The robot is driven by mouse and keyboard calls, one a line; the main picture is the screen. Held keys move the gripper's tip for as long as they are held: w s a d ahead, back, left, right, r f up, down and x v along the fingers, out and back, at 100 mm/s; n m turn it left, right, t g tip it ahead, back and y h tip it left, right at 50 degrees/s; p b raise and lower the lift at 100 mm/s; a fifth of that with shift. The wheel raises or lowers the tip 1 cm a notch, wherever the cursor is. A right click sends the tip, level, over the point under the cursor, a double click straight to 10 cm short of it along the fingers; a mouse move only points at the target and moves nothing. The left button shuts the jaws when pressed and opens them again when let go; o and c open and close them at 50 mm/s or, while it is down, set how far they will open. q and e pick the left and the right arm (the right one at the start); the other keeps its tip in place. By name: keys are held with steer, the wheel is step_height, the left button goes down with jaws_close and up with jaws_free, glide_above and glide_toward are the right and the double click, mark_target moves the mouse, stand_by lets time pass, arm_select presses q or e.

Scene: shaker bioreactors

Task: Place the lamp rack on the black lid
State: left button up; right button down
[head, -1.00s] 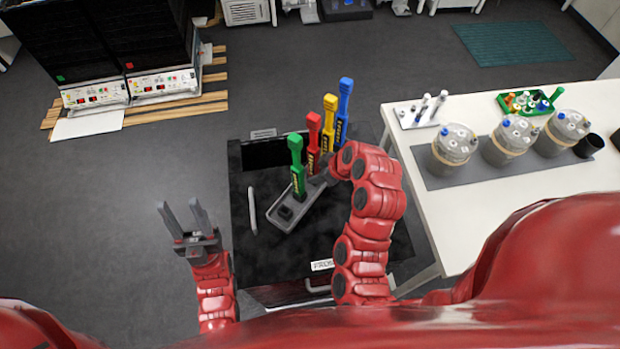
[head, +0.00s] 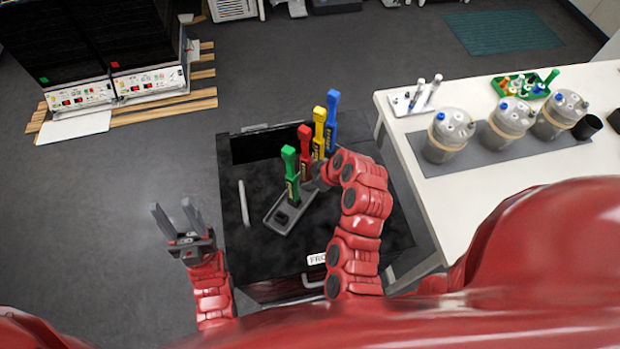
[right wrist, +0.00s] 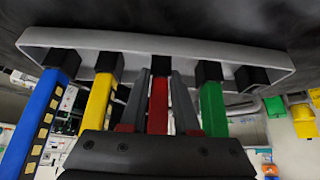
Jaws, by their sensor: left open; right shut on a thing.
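The lamp rack (head: 284,220) is a grey tray with green, red, yellow and blue upright lamps in a row. It is over the black lid (head: 262,250), close to its surface; I cannot tell whether it touches. My right gripper (right wrist: 158,95) is shut around the red lamp (right wrist: 158,106), between the yellow lamp (right wrist: 98,102) and the green lamp (right wrist: 213,108). An empty dark socket shows at the rack's near end. In the head view my right arm hides part of the rack. My left gripper (head: 178,220) is open and empty, left of the lid.
A white handle (head: 243,203) stands on the lid left of the rack, and a white label (head: 316,258) is near its front edge. A white table (head: 470,185) at the right holds several grey vessels. Open floor lies to the left.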

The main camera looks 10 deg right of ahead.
steer(key=c, duration=0.6)
jaws_free()
steer(key=shift+c, duration=0.2)
steer(key=shift+s+d+r+b, duration=0.25)
steer(key=shift+d+r+b, duration=0.05)
steer(key=shift+r+b, duration=0.3)
steer(key=p+v, duration=0.2)
steer(key=v, duration=0.2)
steer(key=shift+w+a+r, duration=0.1)
steer(key=shift+w+r, duration=0.05)
steer(key=p+v, duration=0.6)
steer(key=shift+s, duration=0.3)
steer(key=shift+s+d, duration=0.1)
steer(key=shift+d, duration=0.1)
